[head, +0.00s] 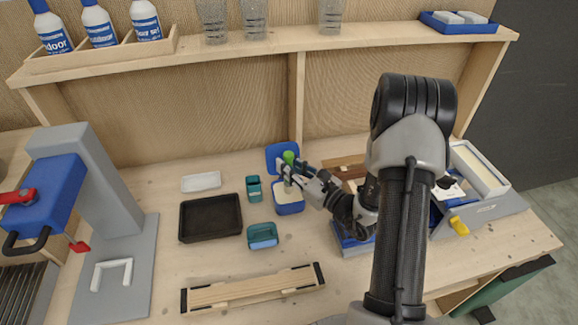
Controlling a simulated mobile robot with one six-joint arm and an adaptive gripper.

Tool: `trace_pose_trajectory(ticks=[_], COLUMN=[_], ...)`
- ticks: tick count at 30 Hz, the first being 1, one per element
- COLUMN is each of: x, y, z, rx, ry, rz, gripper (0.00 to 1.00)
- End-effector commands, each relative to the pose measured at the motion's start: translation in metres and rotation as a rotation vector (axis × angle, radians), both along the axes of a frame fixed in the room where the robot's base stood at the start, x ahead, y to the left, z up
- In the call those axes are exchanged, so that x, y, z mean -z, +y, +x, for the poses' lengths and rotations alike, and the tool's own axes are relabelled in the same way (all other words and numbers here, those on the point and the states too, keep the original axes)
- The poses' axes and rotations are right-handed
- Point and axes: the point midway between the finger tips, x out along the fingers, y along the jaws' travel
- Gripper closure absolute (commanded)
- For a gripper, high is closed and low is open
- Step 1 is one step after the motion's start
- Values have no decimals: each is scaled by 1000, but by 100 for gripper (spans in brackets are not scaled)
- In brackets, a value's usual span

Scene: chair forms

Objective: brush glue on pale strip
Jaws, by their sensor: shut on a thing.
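My gripper (286,174) is shut on a brush with a green handle (289,157), held roughly upright. It is over a blue open pot (289,209) with pale contents, whose blue lid (281,152) stands raised behind it. The bristles are hidden, and I cannot tell whether they dip into the contents. A long wooden piece with black ends (253,288) lies near the front of the bench, with a paler strip (240,291) along it. The gripper is behind and to the right of this piece, apart from it.
A black tray (210,217), a white dish (201,181) and two teal containers (262,235) (254,189) stand left of the pot. A grey and blue press (85,185) is at the left. A shelf (270,48) with bottles and glasses runs above.

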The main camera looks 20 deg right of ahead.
Motion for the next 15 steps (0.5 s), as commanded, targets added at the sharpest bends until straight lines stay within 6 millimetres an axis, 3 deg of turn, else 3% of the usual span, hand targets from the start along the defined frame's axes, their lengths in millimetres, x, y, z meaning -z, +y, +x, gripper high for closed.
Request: trace_pose_trajectory(ticks=[7, 15], x=[-1, -24], y=[1, 0], z=[-1, 0], rx=[0, 0], ry=[9, 4], rz=[1, 0], gripper=[100, 100])
